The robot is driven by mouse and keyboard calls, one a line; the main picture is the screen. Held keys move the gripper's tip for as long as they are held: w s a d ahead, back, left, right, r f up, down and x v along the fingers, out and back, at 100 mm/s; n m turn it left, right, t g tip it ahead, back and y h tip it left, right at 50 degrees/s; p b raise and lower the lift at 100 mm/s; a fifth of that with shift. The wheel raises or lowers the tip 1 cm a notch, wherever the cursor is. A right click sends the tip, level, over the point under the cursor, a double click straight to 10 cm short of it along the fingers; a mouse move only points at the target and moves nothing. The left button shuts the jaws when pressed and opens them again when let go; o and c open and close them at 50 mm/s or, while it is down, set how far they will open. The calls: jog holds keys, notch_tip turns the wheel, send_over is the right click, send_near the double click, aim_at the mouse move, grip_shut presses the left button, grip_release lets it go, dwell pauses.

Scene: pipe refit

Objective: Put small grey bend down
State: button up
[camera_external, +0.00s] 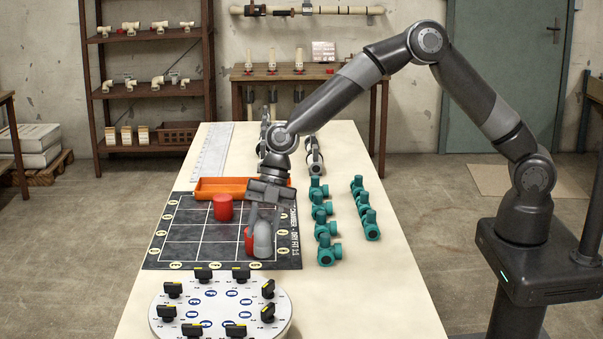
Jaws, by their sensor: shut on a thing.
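The small grey bend (262,241) is at the lower right of the black gridded mat (185,250). My gripper (264,212) points down over the right part of the mat and is shut on the bend's upper end. I cannot tell whether the bend touches the mat. A red piece (248,240) shows just left of the bend, partly hidden by it. A red cylinder (223,208) stands upright on the mat, left of my gripper.
An orange tray (222,186) lies at the mat's back edge. Several teal valves (326,245) stand on the table right of the mat. A round disc (217,312) with black knobs is at the front. The table's front right is bare.

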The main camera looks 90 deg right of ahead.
jog(key=shift+w+a+f, duration=0.4)
jog(key=shift+a+f, duration=0.1)
jog(key=shift+a, duration=0.3)
jog(key=shift+f, duration=2.05)
jog(key=o, duration=1)
jog(key=shift+f, duration=0.15)
